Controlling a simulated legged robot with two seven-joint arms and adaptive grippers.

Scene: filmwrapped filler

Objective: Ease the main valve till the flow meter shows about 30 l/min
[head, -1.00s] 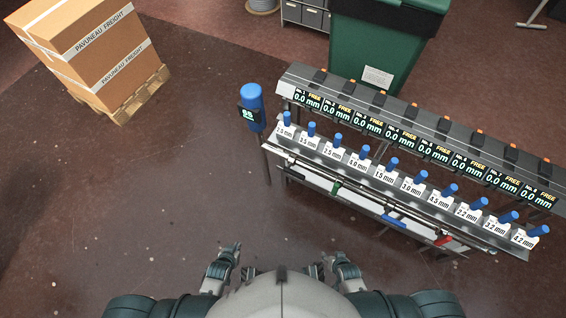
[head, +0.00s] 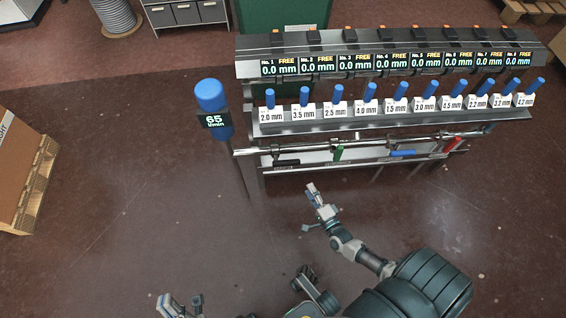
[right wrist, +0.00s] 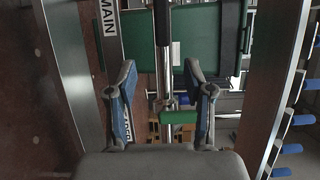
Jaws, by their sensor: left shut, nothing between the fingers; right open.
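The flow meter (head: 217,120) is a blue-topped post left of the rack, and its display reads 65 l/min. A label reading MAIN (right wrist: 110,18) shows in the right wrist view beside a black handle (right wrist: 162,22) on a metal pipe. In the head view this black handle (head: 287,163) lies at the pipe's left end. My right gripper (head: 308,207) is open and empty in front of the rack, below the handles. In its wrist view the pipe and a green handle (right wrist: 178,117) show beyond the spread fingers. My left gripper (head: 180,304) is shut and empty at the bottom edge.
A blue handle (head: 403,153) and a red handle (head: 456,145) sit further right along the pipe. Above are blue knobs with mm labels and a row of displays (head: 390,63) reading 0.0 mm, FREE. A boxed pallet (head: 28,190) stands left. The floor between is clear.

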